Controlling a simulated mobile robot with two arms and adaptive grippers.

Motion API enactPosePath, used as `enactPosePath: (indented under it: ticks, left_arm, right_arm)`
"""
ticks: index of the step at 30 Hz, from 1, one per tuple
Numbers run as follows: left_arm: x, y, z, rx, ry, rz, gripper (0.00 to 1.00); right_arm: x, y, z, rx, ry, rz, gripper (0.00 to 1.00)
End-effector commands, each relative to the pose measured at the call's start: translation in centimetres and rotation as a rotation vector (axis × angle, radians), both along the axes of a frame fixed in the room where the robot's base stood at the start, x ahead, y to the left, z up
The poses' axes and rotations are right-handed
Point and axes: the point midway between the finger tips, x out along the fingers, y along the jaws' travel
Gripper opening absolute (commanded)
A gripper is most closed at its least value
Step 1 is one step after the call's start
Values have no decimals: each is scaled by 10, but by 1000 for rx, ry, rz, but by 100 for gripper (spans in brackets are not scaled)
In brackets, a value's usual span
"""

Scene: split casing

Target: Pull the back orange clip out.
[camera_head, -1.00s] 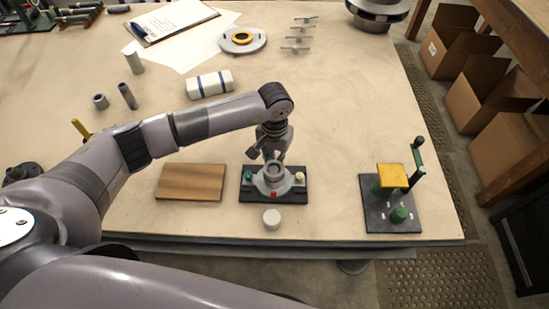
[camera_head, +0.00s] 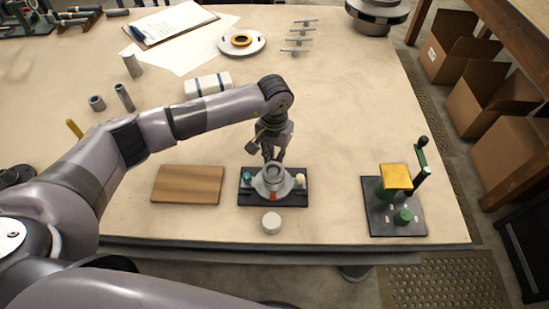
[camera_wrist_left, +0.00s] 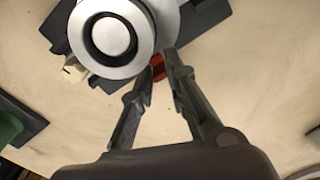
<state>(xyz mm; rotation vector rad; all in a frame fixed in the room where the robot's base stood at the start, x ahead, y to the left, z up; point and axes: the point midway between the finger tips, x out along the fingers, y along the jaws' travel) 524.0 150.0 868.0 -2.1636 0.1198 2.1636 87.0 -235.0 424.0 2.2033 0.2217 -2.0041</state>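The grey round casing (camera_head: 271,180) sits on a black base plate (camera_head: 290,200) near the table's front edge. An orange-red clip (camera_head: 273,197) shows on its near side. In the left wrist view, the back orange clip (camera_wrist_left: 158,67) shows beside the casing's metal rim (camera_wrist_left: 140,52). My left gripper (camera_head: 271,158) reaches down behind the casing. In the wrist view its fingertips (camera_wrist_left: 163,64) lie close on both sides of the back clip and appear shut on it. In the head view that clip is hidden behind the casing. My right gripper is not in view.
A white round cap (camera_head: 271,222) stands in front of the base. A wooden board (camera_head: 188,184) lies to the left. A black stand with a yellow block (camera_head: 396,176) is at the right. The table between is clear.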

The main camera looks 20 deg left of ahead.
Motion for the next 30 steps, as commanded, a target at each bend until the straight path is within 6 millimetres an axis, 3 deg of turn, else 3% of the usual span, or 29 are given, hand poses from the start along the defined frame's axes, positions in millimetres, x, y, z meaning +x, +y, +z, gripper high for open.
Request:
enactPosePath:
  ticks: [9,20,23,30]
  left_arm:
    - [2,2,1,3,-3,4,34]
    - [1,1,5,1,-3,2,34]
    - [2,1,18,1,-4,1,34]
    - [2,1,68,1,-7,1,34]
  right_arm:
    - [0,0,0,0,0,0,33]
    - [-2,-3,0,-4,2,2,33]
    - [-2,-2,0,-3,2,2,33]
    - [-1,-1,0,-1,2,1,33]
